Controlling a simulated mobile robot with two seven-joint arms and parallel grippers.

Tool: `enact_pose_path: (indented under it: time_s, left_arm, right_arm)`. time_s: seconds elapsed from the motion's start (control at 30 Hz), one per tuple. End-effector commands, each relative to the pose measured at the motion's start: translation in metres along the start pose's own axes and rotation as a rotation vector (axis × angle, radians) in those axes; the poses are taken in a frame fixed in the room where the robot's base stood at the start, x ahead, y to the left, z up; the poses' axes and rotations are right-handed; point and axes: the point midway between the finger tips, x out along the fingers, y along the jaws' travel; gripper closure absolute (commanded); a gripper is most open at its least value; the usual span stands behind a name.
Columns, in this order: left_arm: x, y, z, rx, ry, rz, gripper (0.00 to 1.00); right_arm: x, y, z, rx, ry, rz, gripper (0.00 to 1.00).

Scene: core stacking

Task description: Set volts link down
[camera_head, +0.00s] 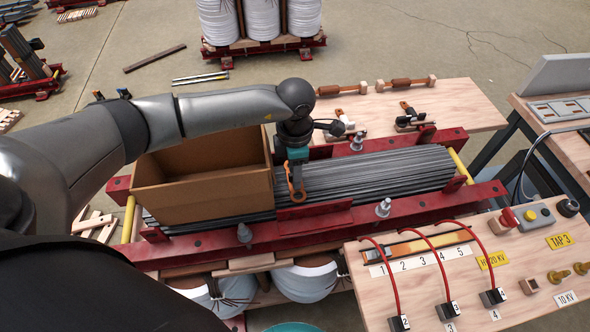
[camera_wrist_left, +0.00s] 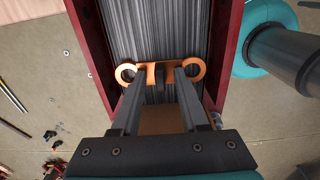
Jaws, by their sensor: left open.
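The volts link appears to be the copper-coloured piece with a ring at each end (camera_wrist_left: 160,72). In the head view it is the small orange piece (camera_head: 292,186) below my left gripper (camera_head: 297,165), over the grey core sheets near the front red beam. In the left wrist view my left gripper (camera_wrist_left: 161,78) is open, with its two fingertips at the link's middle, between the rings. I cannot tell whether the link rests on the sheets or whether the fingers touch it. My right gripper is not in view.
A cardboard box (camera_head: 203,185) stands on the core sheets (camera_head: 385,175) left of the gripper. Red beams (camera_head: 330,222) with upright bolts flank the stack. A wooden panel (camera_head: 440,290) with red cables is at front right. A wooden board (camera_head: 455,105) holds parts behind.

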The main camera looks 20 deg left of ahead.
Motion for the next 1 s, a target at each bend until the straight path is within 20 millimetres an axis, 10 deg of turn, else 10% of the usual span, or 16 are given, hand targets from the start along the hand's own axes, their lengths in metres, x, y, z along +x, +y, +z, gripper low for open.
enact_pose_path:
  time_s: [0.23,0.7,1.0]
  left_arm:
    - [-0.014,0.001,0.0,0.0,-0.002,0.003,0.56]
    - [-0.107,0.001,0.0,0.0,-0.001,0.002,0.56]
    - [-0.123,0.0,0.0,0.0,0.0,0.0,0.56]
  right_arm:
    - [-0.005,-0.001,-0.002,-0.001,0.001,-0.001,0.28]
    - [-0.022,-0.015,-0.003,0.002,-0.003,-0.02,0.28]
    - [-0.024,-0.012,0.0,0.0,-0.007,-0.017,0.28]
